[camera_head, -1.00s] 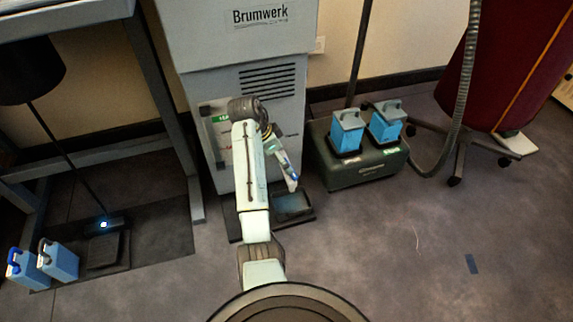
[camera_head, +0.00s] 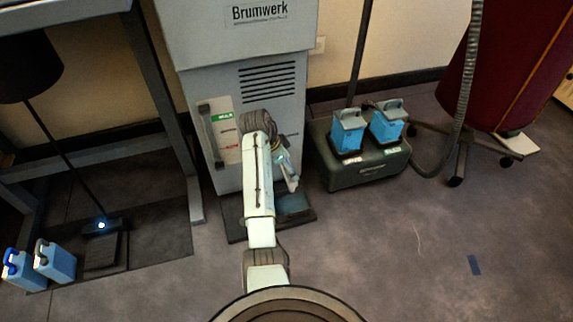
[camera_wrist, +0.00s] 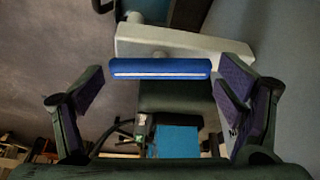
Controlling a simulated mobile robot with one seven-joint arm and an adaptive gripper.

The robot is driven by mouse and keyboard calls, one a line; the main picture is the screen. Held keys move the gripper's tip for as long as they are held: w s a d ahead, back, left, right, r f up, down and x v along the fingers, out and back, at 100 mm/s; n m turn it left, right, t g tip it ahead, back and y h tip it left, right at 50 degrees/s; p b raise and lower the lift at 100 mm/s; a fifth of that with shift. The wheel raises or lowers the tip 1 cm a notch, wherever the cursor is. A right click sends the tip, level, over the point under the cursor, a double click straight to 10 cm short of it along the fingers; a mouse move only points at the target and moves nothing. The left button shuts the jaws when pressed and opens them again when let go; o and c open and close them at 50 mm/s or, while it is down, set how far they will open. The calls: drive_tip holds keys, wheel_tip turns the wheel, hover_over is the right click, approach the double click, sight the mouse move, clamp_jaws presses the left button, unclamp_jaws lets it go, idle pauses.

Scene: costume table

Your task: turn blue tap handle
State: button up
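The blue tap handle (camera_wrist: 160,68) is a horizontal bar with a pale stripe along its length, joined to a pale tap body (camera_wrist: 185,45) in the wrist view. My gripper (camera_wrist: 160,84) is open. In the head view, my arm covers most of the tap area at the front of the grey Brumwerk cabinet (camera_head: 235,50).
A dark tray (camera_head: 236,218) lies on the floor below the tap. A dark green box (camera_head: 350,178) with two blue canisters (camera_head: 348,136) stands to the right. More blue canisters (camera_head: 55,262) stand at lower left by a table leg (camera_head: 160,110). Floor at right front is open.

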drive_tip(key=c, duration=0.7)
drive_tip(key=shift+r+p, duration=0.1)
drive_tip(key=shift+p, duration=0.25)
drive_tip(key=n+p, duration=0.1)
drive_tip(key=p, duration=0.1)
drive_tip(key=n+p, duration=0.1)
drive_tip(key=p, duration=0.1)
drive_tip(key=shift+s+d+r+t+y, duration=0.15)
drive_tip(key=shift+r+t+y, duration=0.05)
drive_tip(key=shift+t+y, duration=0.1)
drive_tip(key=n+t+y+p, duration=0.1)
drive_tip(key=n+p, duration=0.3)
drive_tip(key=p, duration=0.2)
drive_tip(key=shift+s+d+n, duration=0.1)
drive_tip(key=shift+d+n, duration=0.05)
drive_tip(key=shift+n, duration=0.25)
drive_tip(key=n+y+p, duration=0.1)
drive_tip(key=n+p, duration=0.1)
drive_tip(key=n+y+p, duration=0.1)
drive_tip(key=n+p, duration=0.1)
drive_tip(key=shift+d+f+t, duration=0.1)
drive_tip(key=shift+d+t, duration=0.1)
drive_tip(key=shift+t, duration=0.1)
drive_tip(key=shift+d+f+n+y+p, duration=0.1)
drive_tip(key=shift+n+y+p, duration=0.4)
drive_tip(key=shift+n, duration=0.75)
drive_tip(key=shift+d+f+n+y+p, duration=0.1)
drive_tip(key=shift+n+y+p, duration=0.4)
drive_tip(key=shift+n, duration=0.75)
